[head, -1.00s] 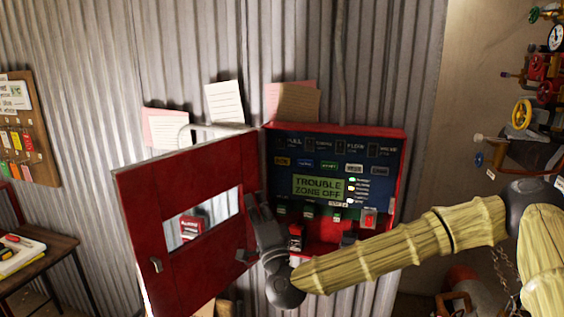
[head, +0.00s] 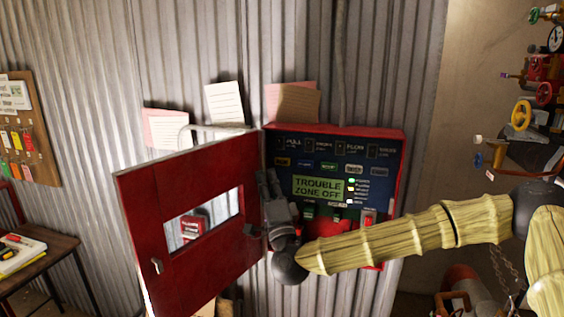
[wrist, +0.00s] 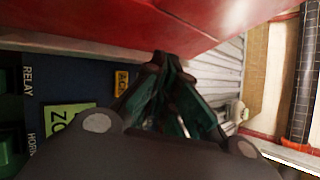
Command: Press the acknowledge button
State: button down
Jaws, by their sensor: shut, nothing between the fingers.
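The red alarm panel (head: 398,200) hangs on the corrugated wall with its door (head: 190,185) swung open to the left. A yellow label reading ACK (wrist: 122,80) shows in the wrist view, just left of my fingertips. In the head view the small yellow button (head: 283,162) at the left of the coloured row appears to be the same spot. My gripper (head: 267,174) is shut and empty, at the panel's left edge just below and left of that button. It also shows in the wrist view (wrist: 165,60). I cannot tell the gap between fingertips and panel face.
The display (head: 319,187) reads TROUBLE ZONE OFF, with small lamps beside it. The open door stands close to the gripper's left. Valves and pipework (head: 545,95) are at the far right, and a small table (head: 60,245) is at the left.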

jog(key=w+d, duration=0.2)
jog(key=w, duration=0.4)
jog(key=shift+b, duration=0.3)
jog(key=shift+w+d+b, duration=0.25)
jog(key=shift+w+b, duration=0.65)
jog(key=shift+w, duration=0.05)
dwell(2.2)
jog(key=shift+s, duration=0.1)
dwell(0.3)
jog(key=shift+s+a+b, duration=0.3)
jog(key=shift+s+b, duration=0.05)
jog(key=shift+s, duration=0.45)
jog(key=shift+s+a+b, duration=0.25)
jog(key=shift+s, duration=0.55)
jog(key=shift+s+a+b, duration=0.2)
jog(key=shift+s+a, duration=0.05)
jog(key=shift+s, duration=0.5)
jog(key=shift+s+a+b, duration=0.25)
jog(key=shift+s, duration=0.55)
